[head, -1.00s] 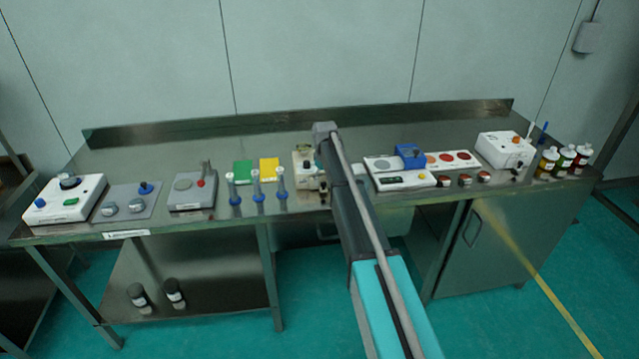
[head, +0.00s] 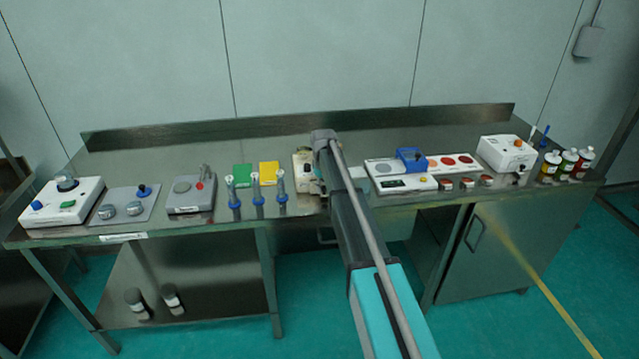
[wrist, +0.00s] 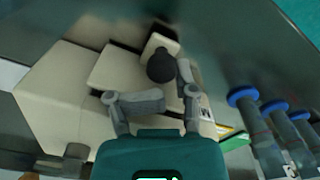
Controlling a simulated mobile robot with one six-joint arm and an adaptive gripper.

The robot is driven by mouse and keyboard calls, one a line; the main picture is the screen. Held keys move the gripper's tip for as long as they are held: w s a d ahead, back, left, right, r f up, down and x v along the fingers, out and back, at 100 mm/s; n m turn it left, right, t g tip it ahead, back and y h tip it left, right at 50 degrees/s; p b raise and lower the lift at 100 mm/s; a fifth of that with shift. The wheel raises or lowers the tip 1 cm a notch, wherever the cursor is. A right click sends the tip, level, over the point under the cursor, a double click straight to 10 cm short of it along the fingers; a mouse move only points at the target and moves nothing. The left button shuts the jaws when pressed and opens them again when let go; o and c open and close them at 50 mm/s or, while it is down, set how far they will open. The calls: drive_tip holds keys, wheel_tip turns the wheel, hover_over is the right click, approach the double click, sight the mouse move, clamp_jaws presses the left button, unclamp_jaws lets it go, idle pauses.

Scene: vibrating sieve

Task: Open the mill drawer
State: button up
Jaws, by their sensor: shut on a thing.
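The mill (head: 303,168) is a cream block on the steel bench, partly hidden behind my arm in the head view. In the wrist view its cream body (wrist: 62,95) fills the left and middle. A small cream block, seemingly the drawer front (wrist: 158,42), carries a round black knob (wrist: 160,66). My gripper (wrist: 166,88) has its two grey fingers on either side of the knob and is shut on it. The exact finger contact is hard to see. Dark gaps show beside the small block; how far the drawer is out cannot be told.
Several blue-based tubes (head: 257,187) stand close left of the mill; in the wrist view they (wrist: 265,120) are at the right. Green (head: 243,173) and yellow (head: 269,172) pads lie behind them. A white panel (head: 400,184) is to the right. Floor in front is open.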

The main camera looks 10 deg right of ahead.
drive_tip(key=shift+d, duration=0.25)
drive_tip(key=shift+c, duration=0.6)
